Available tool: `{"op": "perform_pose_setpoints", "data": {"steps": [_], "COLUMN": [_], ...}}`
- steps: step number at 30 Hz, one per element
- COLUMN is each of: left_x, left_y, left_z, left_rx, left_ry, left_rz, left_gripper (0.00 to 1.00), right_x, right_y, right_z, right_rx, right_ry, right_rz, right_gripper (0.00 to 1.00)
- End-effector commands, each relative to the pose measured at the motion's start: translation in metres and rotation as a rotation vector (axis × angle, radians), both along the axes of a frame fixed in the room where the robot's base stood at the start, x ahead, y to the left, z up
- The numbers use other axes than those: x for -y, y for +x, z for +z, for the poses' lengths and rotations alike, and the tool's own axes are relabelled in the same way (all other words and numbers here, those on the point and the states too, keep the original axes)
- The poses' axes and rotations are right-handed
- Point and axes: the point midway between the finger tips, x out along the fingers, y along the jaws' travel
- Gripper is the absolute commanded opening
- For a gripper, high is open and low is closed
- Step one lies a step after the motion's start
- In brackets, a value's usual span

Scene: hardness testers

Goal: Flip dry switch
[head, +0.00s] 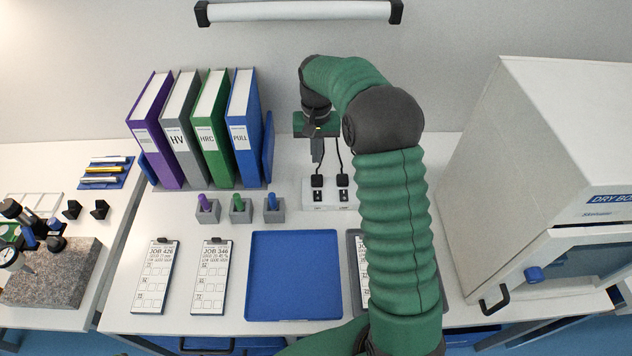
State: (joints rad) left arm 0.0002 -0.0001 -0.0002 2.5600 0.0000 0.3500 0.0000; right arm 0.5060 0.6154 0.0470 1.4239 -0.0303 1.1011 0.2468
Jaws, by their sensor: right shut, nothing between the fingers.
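My right arm, in a green sleeve, reaches up across the right part of the table. My right gripper (317,150) points down, shut and empty, just behind a white switch block (312,200). The block sits on the table with black plugs and cords at its back and small dark switches on its front part. The arm covers the block's right end. I cannot read which switch is which or tell their positions. The dry box (560,150), a white cabinet labelled "DRY BO…", stands on the right. My left gripper is not in view.
Several binders (195,130) stand at the back left, with three small holders (240,212) before them. A blue tray (294,312) lies in the middle front, beside job cards (211,278). A granite block with gauges (55,275) is at far left.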

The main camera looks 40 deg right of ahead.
Motion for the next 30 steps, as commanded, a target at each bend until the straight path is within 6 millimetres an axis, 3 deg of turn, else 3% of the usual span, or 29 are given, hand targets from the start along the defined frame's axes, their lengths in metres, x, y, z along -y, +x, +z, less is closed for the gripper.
{"op": "perform_pose_setpoints", "data": {"steps": [5,15,21,30], "left_x": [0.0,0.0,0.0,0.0], "left_y": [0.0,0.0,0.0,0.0], "left_z": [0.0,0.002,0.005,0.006], "left_rx": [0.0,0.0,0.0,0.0], "left_ry": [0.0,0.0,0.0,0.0], "left_rz": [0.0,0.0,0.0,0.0], "left_gripper": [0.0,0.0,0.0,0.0], "right_x": [0.0,-0.001,-0.001,0.0], "right_y": [-0.001,-0.001,-0.001,0.0], "right_z": [-0.021,-0.095,-0.128,-0.139], "right_rx": [-0.003,-0.004,-0.002,0.001], "right_ry": [0.003,0.002,0.001,0.0], "right_rz": [0.0,0.001,0.0,0.001], "right_gripper": [0.0,0.0,0.0,0.0]}}
